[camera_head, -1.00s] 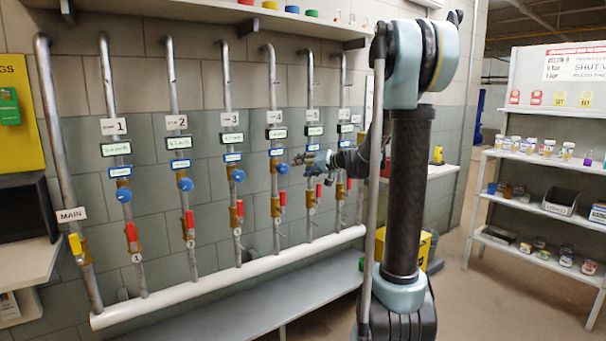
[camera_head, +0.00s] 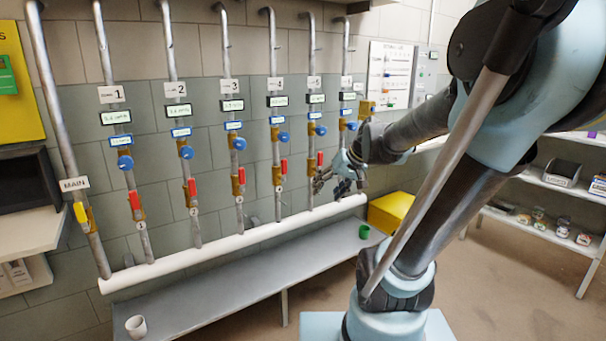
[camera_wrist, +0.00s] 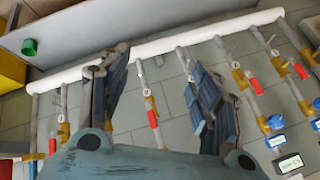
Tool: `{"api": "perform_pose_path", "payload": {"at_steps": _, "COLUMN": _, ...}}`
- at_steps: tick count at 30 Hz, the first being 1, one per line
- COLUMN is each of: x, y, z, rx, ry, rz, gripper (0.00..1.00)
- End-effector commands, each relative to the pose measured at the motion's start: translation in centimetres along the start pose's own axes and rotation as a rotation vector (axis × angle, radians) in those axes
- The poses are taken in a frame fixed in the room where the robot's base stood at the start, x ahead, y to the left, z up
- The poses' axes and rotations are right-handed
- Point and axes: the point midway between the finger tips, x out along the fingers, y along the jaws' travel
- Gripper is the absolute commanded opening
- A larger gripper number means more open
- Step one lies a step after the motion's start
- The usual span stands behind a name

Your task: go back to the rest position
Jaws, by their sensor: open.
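My gripper (camera_head: 332,186) is open in front of the pipe wall, near the lower right end of the pipe row. No object shows between its fingers. In the wrist view my gripper (camera_wrist: 157,62) has its two fingers spread well apart, with the tiled wall, pipes and a red-handled valve (camera_wrist: 152,118) behind them. I cannot tell how far the fingers are from the pipes. My arm bends across the right side of the head view.
The numbered pipes with blue knobs (camera_head: 125,163) and red levers (camera_head: 134,200) meet a white pipe (camera_head: 215,248). Below, a grey bench (camera_head: 250,275) holds a white cup (camera_head: 136,327) and a green cup (camera_head: 364,231). A yellow box (camera_head: 392,212) stands behind my arm. Shelves (camera_head: 540,220) are at right.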

Motion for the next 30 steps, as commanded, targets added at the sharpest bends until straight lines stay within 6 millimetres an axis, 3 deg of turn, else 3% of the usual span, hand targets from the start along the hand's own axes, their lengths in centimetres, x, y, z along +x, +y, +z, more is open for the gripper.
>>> {"api": "perform_pose_path", "payload": {"at_steps": 1, "x": -0.2, "y": 0.6, "z": 1.9, "rx": 0.002, "ry": -0.022, "rz": 0.029, "gripper": 0.58}}
{"api": "perform_pose_path", "payload": {"at_steps": 9, "x": -1.4, "y": 4.4, "z": 11.0, "rx": 0.033, "ry": -0.142, "rz": 0.214, "gripper": 0.58}}
{"api": "perform_pose_path", "payload": {"at_steps": 16, "x": -2.3, "y": 7.9, "z": 17.5, "rx": 0.065, "ry": -0.221, "rz": 0.368, "gripper": 0.58}}
{"api": "perform_pose_path", "payload": {"at_steps": 22, "x": -2.8, "y": 9.4, "z": 20.3, "rx": 0.084, "ry": -0.252, "rz": 0.443, "gripper": 0.58}}
{"api": "perform_pose_path", "payload": {"at_steps": 30, "x": -2.9, "y": 9.7, "z": 20.7, "rx": 0.087, "ry": -0.258, "rz": 0.456, "gripper": 0.58}}
